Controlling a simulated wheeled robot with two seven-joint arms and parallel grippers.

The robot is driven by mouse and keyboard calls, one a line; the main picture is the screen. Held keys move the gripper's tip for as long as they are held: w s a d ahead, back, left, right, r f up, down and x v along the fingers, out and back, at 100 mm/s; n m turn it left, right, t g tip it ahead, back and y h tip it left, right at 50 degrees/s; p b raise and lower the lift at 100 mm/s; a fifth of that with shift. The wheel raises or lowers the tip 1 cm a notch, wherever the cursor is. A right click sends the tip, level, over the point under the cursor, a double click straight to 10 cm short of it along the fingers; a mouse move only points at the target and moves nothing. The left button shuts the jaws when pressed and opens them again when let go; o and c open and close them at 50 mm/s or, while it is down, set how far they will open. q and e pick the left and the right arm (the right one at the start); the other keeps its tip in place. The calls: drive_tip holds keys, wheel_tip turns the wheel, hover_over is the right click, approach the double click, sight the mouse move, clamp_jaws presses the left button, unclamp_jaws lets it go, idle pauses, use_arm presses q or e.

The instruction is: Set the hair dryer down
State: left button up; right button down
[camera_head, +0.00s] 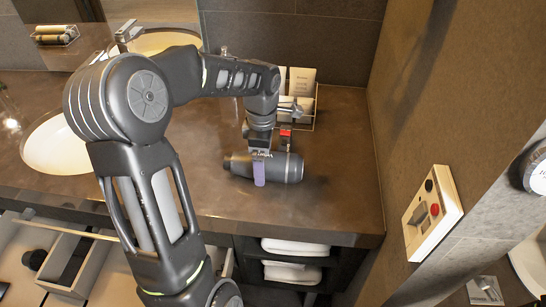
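The hair dryer (284,168) is a dark grey barrel lying sideways over the front right part of the brown vanity counter (334,190). A lavender strip crosses its middle. My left gripper (260,155) reaches down onto the dryer's middle from behind and appears shut on it. The fingertips are partly hidden, and I cannot tell whether the dryer touches the counter or is just above it. My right gripper is not in view.
A wire rack (301,90) with white packets stands behind the gripper, with a small red item (285,132) nearby. A white basin (55,148) is at left. Open drawers (65,255) and shelved towels (295,247) are below. A wall panel (432,213) is at right. The counter right of the dryer is clear.

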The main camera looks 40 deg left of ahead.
use_arm(q)
drive_tip(key=shift+f, duration=0.75)
drive_tip(key=shift+c, duration=0.2)
clamp_jaws()
idle(0.7)
